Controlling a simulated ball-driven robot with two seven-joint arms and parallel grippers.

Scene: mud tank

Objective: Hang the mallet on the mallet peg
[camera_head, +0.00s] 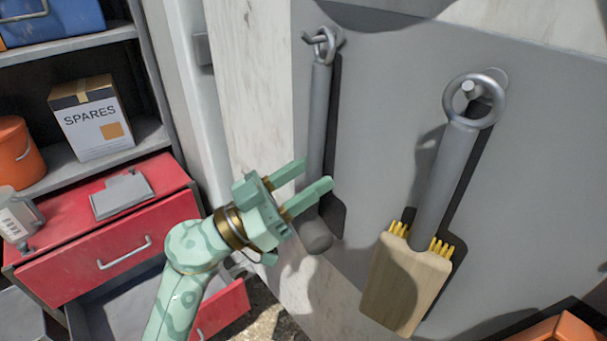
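The mallet (319,110) has a long grey handle, a metal ring at its top and a dark rounded head (317,237) at its bottom. It hangs upright against the grey board, its ring around a hooked peg (309,38). My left gripper (318,172), pale green, is open at the lower part of the handle. One finger crosses in front of the handle; the other tip ends at its left edge. I cannot tell whether they touch it. My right gripper is not in view.
A wooden-headed brush (405,285) with yellow bristles hangs by its ring on another peg (464,94) to the right. A red drawer cabinet (100,250) and shelves with a SPARES box (92,118) and orange bucket (18,155) stand left. An orange object (562,330) is at the lower right.

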